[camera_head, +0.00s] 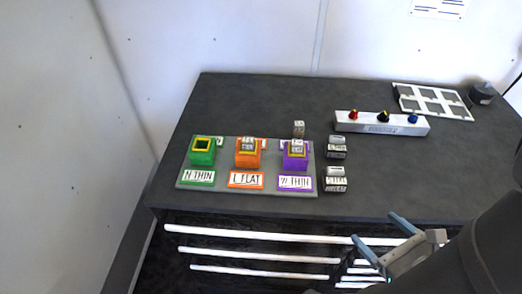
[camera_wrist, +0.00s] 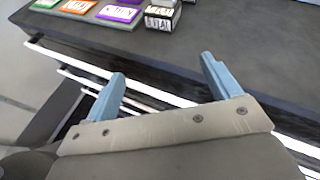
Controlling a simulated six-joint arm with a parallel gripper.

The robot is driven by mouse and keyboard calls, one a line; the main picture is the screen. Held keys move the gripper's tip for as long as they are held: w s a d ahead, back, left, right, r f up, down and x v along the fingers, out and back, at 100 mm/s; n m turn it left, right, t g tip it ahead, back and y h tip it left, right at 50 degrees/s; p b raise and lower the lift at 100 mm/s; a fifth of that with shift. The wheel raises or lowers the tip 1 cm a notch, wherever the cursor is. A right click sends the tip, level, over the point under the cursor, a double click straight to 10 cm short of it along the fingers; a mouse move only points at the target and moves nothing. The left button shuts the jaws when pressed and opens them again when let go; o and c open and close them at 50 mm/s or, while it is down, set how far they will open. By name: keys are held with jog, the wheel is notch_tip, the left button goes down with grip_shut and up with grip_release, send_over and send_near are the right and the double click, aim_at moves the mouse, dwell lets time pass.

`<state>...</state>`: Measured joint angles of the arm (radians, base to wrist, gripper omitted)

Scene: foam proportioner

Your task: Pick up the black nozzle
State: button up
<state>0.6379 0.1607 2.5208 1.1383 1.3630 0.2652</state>
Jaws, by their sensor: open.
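The black nozzle (camera_head: 383,116) sits in the middle of a light grey bar-shaped rack (camera_head: 350,122) at the back right of the table, between a red nozzle (camera_head: 354,115) and a blue nozzle (camera_head: 413,119). My gripper (camera_head: 378,229) is open and empty in front of the table's front edge, well short of the rack. In the wrist view its two blue fingers (camera_wrist: 165,82) are spread wide with nothing between them. The nozzles and the rack are out of the wrist view.
A grey board (camera_head: 223,187) with green, orange and purple sockets stands at the table's left. Small labelled blocks (camera_head: 336,180) stand right of it. A white grid tray (camera_head: 432,102) and a dark cylinder (camera_head: 482,93) are at the back right. The dark tabletop (camera_head: 395,170) before the rack is clear.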

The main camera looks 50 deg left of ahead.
dwell(0.3)
notch_tip(320, 180, up, 16)
jog(key=n+g+h, duration=0.4)
jog(key=n+h, duration=0.9)
jog(key=n, duration=1.6)
send_over(337, 170)
notch_tip(337, 170, down, 18)
jog(key=shift+s+r, duration=0.1)
jog(key=shift+r, duration=0.15)
jog(key=c, duration=1.1)
jog(key=shift+r, duration=0.15)
